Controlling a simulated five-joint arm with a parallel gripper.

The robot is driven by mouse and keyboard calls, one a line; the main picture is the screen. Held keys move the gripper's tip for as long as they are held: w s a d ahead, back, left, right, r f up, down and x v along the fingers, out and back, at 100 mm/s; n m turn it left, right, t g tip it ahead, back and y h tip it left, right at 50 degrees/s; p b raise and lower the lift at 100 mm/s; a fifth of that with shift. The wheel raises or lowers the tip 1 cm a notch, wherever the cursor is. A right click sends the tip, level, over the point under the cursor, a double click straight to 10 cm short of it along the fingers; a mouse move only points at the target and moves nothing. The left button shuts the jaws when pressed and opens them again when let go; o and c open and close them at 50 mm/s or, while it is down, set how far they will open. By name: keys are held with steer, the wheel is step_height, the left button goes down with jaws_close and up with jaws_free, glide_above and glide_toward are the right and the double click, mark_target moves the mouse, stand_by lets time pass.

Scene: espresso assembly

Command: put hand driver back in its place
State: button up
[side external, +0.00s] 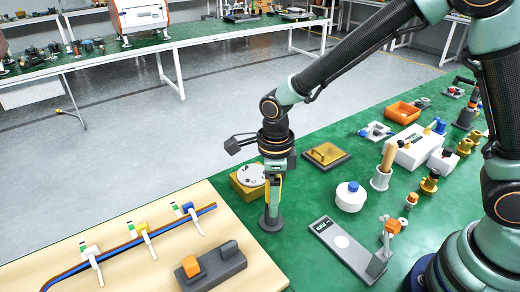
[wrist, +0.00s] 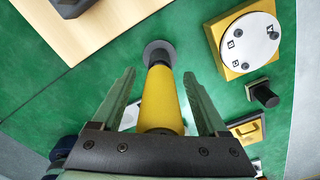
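The hand driver has a yellow handle (wrist: 160,105) and a dark lower end. It stands upright, its lower end at a round grey base (wrist: 158,50) on the green mat. In the side view this grey base (side external: 271,222) is directly below my gripper (side external: 273,188). In the wrist view my gripper (wrist: 158,72) is open, with one finger on each side of the yellow handle and gaps showing between. How the driver's tip sits in the base is hidden.
A yellow block with a white disc (wrist: 250,42) stands close by. A wooden board (side external: 140,250) with cables and clips lies left.

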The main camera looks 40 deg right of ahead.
step_height(320, 180, up, 12)
steer(key=shift+f, duration=0.15)
steer(key=shift+s+d+r+n, duration=0.1)
steer(key=shift+d+r+n, duration=0.3)
steer(key=shift+r, duration=0.1)
steer(key=s+d+r+n+t, duration=0.2)
steer(key=s+d+n, duration=0.2)
steer(key=d+n, duration=0.3)
steer(key=s+d+r+n+t, duration=0.3)
steer(key=d+n, duration=0.4)
steer(key=n, duration=1)
steer(key=shift+s+d+t, duration=0.3)
steer(key=shift+s+d, duration=0.05)
steer(key=shift+s, duration=0.05)
steer(key=shift+r, duration=0.1)
